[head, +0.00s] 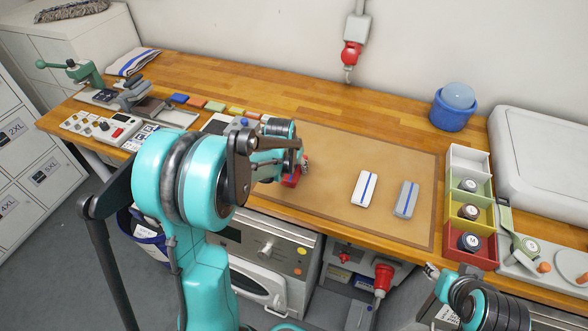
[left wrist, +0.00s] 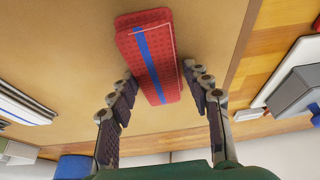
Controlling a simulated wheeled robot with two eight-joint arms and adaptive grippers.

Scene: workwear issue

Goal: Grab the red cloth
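The red cloth is a folded red pad with a blue stripe. In the left wrist view the red cloth (left wrist: 165,62) lies on the tan mat (left wrist: 60,60), its near end between the fingers of my left gripper (left wrist: 160,88). The fingers are apart, one on each side; I cannot tell whether either touches it. In the head view the red cloth (head: 291,181) is mostly hidden under my left gripper (head: 300,166). My right gripper (head: 432,271) is at the lower right, in front of the bench, away from the cloth; its fingers are too small to read.
A white cloth (head: 363,188) and a grey cloth (head: 405,199), both blue-striped, lie on the mat to the right. Coloured bins (head: 469,158) and a blue tub (head: 451,112) stand further right. A control box (head: 107,126) and a green press (head: 84,72) are at left.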

